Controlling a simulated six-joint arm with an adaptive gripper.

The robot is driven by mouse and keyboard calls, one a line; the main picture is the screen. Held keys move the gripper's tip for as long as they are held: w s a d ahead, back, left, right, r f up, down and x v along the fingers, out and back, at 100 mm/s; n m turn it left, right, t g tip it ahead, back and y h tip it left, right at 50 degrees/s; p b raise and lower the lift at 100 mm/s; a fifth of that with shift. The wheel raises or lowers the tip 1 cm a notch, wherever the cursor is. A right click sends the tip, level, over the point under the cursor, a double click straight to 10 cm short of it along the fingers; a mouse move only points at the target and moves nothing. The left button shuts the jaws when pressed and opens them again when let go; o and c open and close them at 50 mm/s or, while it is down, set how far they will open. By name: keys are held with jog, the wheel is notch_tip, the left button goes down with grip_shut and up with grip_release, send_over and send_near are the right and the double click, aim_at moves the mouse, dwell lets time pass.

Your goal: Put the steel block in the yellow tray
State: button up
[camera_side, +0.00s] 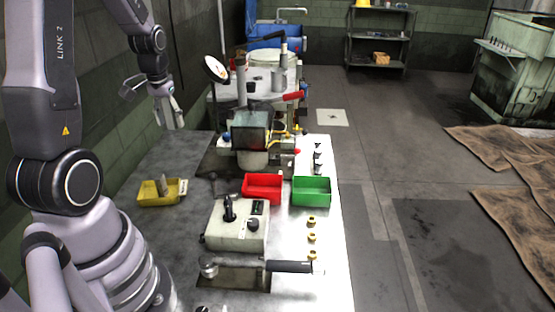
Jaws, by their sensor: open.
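The yellow tray (147,202) sits on the left part of the bench. A small grey upright piece (163,184) stands inside it, slightly tilted; it looks like the steel block, but it is too small to be certain. My gripper (172,124) hangs above and behind the yellow tray, apart from it. It is open, and I see nothing held between its fingers.
A red tray (262,200) and a green tray (311,203) stand right of the yellow one. A control box (236,238) with a joystick sits in front. Several brass parts (312,238) line the right side. The machine (251,132) with a gauge rises behind.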

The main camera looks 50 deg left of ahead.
jog(key=s+d+r+m+t, duration=0.2)
jog(key=d+r+m+t, duration=0.15)
jog(key=d+r, duration=0.95)
jog(key=s+d+r+m+t, duration=0.1)
jog(key=s+d+r+m, duration=0.2)
jog(key=s+d, duration=0.5)
jog(key=shift+d+r+h, duration=0.25)
jog(key=shift+h, duration=0.15)
jog(key=shift+s, duration=0.1)
